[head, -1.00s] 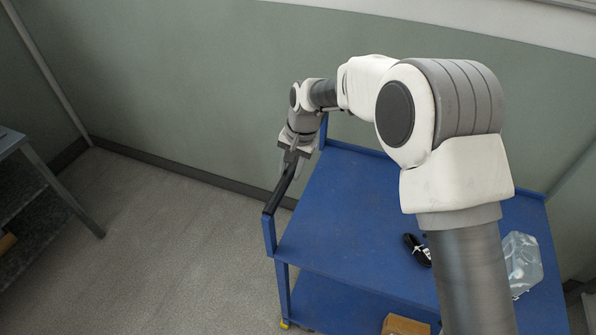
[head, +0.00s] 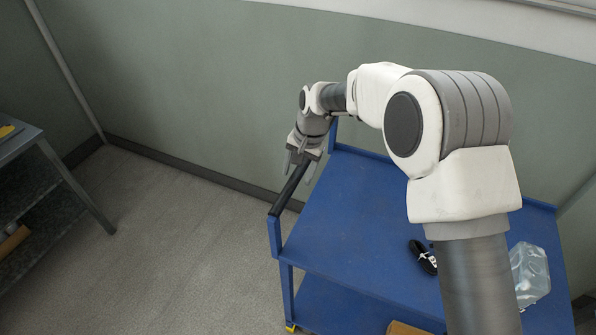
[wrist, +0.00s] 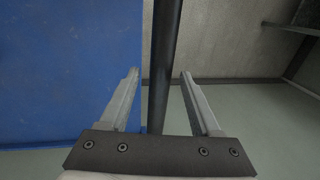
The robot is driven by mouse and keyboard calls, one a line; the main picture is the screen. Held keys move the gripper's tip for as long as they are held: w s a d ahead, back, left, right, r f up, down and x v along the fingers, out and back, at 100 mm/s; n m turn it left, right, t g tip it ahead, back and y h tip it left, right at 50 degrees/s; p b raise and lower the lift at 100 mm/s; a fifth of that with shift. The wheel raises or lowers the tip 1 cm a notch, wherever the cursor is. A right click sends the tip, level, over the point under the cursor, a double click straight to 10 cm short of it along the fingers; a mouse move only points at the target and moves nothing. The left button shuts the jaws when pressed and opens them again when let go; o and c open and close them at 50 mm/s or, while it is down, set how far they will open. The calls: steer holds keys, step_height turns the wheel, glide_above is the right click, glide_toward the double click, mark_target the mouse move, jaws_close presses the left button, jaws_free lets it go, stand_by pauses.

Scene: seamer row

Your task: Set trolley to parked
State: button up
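The trolley is a blue cart with a flat top deck (head: 350,205) and a lower shelf, standing near the wall. Its black handle bar (head: 287,192) runs along its left end; it also shows in the wrist view (wrist: 164,60). My gripper (head: 300,172) is at the handle's far part. In the wrist view my gripper (wrist: 160,95) is open, with one finger each side of the bar and visible gaps between fingers and bar. A yellow caster part (head: 290,327) shows at the trolley's near left leg.
A black-and-white object (head: 423,257) and a clear plastic container (head: 529,273) lie on the top deck. A cardboard box (head: 407,328) is on the lower shelf. A grey metal table (head: 30,140) stands at the left. The floor between it and the trolley is clear.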

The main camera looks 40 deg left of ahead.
steer(key=d+r, duration=0.3)
steer(key=r, duration=1.4)
steer(key=shift+w+d, duration=0.15)
steer(key=shift+w, duration=0.25)
steer(key=shift+r, duration=0.1)
